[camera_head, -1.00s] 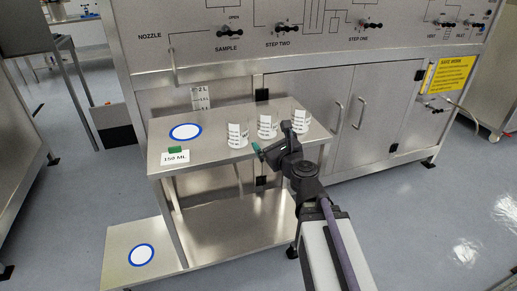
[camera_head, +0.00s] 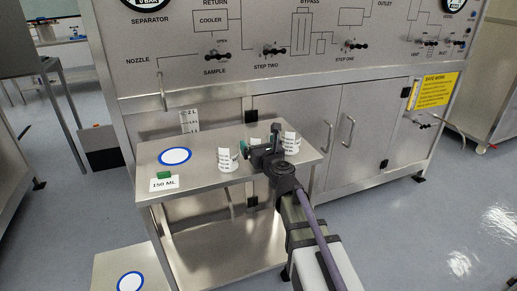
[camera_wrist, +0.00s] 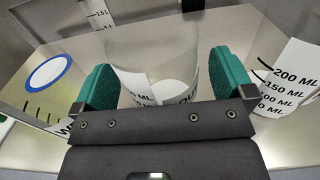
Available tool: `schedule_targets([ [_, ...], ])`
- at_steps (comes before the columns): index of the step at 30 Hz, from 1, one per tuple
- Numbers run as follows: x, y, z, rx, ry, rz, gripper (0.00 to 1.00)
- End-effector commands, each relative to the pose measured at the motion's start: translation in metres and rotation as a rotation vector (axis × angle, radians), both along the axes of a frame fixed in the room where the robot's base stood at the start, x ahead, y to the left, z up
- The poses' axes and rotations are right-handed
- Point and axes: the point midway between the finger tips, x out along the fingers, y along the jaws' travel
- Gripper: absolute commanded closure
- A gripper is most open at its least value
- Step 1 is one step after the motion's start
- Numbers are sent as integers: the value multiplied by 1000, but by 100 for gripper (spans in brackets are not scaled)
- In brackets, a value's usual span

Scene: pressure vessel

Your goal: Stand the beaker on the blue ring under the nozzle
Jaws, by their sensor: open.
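Three clear beakers with white printed labels stand on the steel table: a left one (camera_head: 228,160), a middle one (camera_head: 255,142) partly hidden by my gripper, and a right one (camera_head: 291,143). My gripper (camera_head: 258,149) is open at the middle beaker. In the wrist view its teal fingers (camera_wrist: 164,82) stand on either side of that clear beaker (camera_wrist: 150,60); contact cannot be told. A blue ring (camera_head: 175,156) lies on the tabletop at the left, empty, below the nozzle (camera_head: 162,92). It also shows in the wrist view (camera_wrist: 48,72).
A second blue ring (camera_head: 130,282) lies on the low platform. A 150 ML card (camera_head: 164,184) with a green block (camera_head: 164,175) stands at the table's front left. A volume scale (camera_head: 189,120) is behind the table. Neighbouring beakers are close on both sides of my gripper.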

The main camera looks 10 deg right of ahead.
Motion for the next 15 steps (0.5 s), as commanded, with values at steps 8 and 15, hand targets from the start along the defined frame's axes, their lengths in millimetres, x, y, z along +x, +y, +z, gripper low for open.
schedule_targets([
  [8,13,1,0,0,0,-1,0],
  [15,13,1,0,0,0,-1,22],
])
